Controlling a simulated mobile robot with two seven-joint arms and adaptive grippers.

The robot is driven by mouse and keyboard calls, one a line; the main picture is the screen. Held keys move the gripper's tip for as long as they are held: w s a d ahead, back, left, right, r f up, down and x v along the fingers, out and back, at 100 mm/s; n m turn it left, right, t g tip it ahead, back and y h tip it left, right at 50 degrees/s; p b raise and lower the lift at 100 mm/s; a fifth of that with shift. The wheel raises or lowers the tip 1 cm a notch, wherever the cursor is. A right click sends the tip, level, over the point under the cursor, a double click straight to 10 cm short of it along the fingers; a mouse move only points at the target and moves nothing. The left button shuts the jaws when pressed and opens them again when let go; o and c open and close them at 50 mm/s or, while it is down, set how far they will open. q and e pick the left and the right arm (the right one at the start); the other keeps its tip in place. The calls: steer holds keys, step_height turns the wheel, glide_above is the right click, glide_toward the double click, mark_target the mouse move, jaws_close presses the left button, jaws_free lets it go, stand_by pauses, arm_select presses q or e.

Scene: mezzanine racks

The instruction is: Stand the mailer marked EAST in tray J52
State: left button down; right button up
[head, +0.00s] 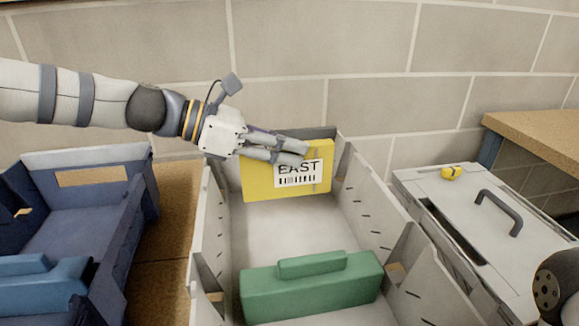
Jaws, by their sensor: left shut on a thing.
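The yellow mailer (258,186) has a white label reading EAST with a barcode. It is upright at the far end of the grey-white tray (212,222), near the tray's back wall. My left gripper (306,153) is shut on the mailer's upper part, its fingers lying across the top of the label. I cannot tell whether the mailer's lower edge touches the tray floor. No J52 marking is readable on the tray. My right gripper is not in view.
A green block-like item (312,290) lies in the tray's near end; the floor between is clear. A blue tray (110,222) stands left. Right is a lidded grey case (455,205) with a dark handle and a small yellow object (451,173). A block wall is behind.

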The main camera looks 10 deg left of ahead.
mark_target(288, 168)
arm_select(q)
step_height(288, 168, down, 4)
steer(key=shift+w+r, duration=0.15)
steer(key=shift+r, duration=0.2)
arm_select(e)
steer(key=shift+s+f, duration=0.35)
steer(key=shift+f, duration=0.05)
arm_select(q)
steer(key=shift+f+b, duration=0.3)
steer(key=shift+f, duration=0.3)
steer(key=c, duration=1.5)
jaws_free()
